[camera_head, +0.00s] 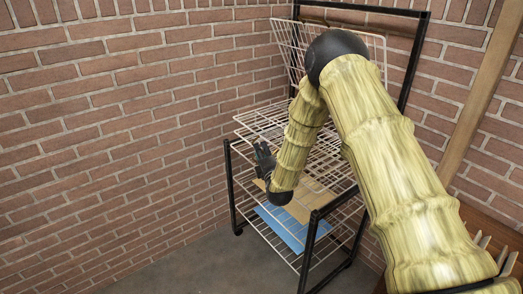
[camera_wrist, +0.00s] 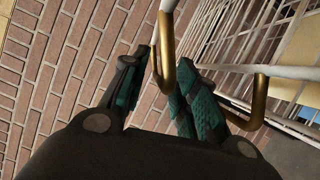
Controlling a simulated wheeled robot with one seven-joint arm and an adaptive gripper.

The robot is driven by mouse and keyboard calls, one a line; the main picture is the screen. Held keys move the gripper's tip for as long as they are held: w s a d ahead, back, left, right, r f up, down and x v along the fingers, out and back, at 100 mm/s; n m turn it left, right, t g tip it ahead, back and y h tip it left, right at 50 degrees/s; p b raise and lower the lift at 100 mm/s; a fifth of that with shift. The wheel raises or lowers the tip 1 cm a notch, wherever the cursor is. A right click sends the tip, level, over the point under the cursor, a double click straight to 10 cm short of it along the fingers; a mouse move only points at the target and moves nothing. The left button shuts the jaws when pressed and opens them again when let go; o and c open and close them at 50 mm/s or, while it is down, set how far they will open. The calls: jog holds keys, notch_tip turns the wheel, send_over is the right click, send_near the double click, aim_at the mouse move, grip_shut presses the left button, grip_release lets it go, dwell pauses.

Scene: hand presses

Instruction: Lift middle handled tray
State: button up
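A black-framed rack holds several white wire trays. One wire tray (camera_head: 262,121) sits at mid height, with its front left corner close to my gripper (camera_head: 264,158). My arm hides part of the trays. In the wrist view, my gripper (camera_wrist: 164,68) has its dark teal fingers spread apart. A brass-coloured handle (camera_wrist: 166,45) hangs between the fingertips, close to the left finger; I cannot tell whether they touch. A second brass piece (camera_wrist: 252,118) curves below a white bar (camera_wrist: 250,70), beside the right finger. Nothing is visibly clamped.
A wire panel (camera_head: 285,42) leans upright at the rack's top. Brown (camera_head: 306,200) and blue (camera_head: 284,228) sheets lie on lower levels. Black frame posts (camera_head: 232,185) stand at the rack's front. A brick wall (camera_head: 110,120) closes in the left side; grey floor (camera_head: 190,272) lies in front.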

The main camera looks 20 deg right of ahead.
jog(key=shift+w, duration=0.55)
grip_shut()
